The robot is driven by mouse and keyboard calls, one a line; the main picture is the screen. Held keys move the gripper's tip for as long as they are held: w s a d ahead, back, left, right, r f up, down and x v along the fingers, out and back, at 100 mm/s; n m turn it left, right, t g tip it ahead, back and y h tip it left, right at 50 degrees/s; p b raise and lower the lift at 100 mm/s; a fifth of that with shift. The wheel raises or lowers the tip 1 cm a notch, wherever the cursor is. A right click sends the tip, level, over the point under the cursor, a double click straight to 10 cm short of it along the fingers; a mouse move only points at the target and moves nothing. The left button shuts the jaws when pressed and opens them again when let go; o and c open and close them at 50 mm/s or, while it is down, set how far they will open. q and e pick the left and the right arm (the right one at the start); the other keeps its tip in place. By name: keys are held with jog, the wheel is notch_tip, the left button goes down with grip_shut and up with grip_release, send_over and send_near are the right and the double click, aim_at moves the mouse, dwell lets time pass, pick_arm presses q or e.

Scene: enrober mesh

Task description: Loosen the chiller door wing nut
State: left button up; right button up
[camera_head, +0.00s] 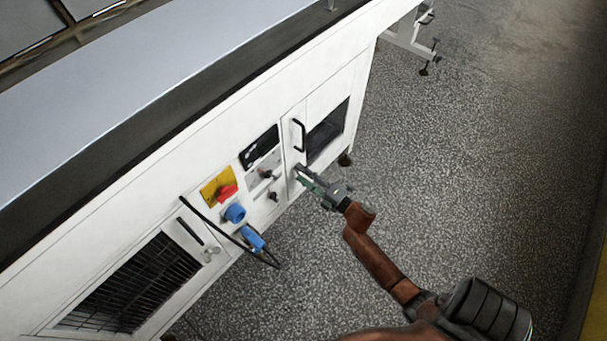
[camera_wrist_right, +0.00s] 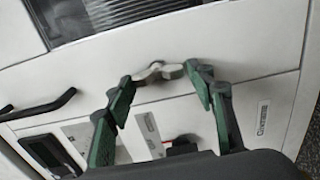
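The chiller door is a white panel (camera_wrist_right: 235,45) with a dark window at the top of the right wrist view. In the head view it shows at the right end of the machine, with a dark window (camera_head: 327,132) and a black handle (camera_head: 299,135). The small silver wing nut (camera_wrist_right: 160,71) sits at the door's edge. My right gripper (camera_wrist_right: 160,73) has its green fingertips on either side of the wing nut, seemingly touching both ends. In the head view my right gripper (camera_head: 299,171) meets the panel and hides the nut. My left gripper is not in view.
Left of my right gripper are a black display (camera_head: 259,147), a red and yellow switch (camera_head: 221,190), blue plugs (camera_head: 235,213) and a looping black cable (camera_head: 220,231). A grilled panel (camera_head: 130,287) has another silver knob (camera_head: 211,252). The speckled floor (camera_head: 460,170) is clear to the right.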

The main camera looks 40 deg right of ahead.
jog(key=o, duration=0.3)
jog(key=shift+d, duration=0.1)
jog(key=s, duration=1.2)
jog(key=shift+d, duration=0.4)
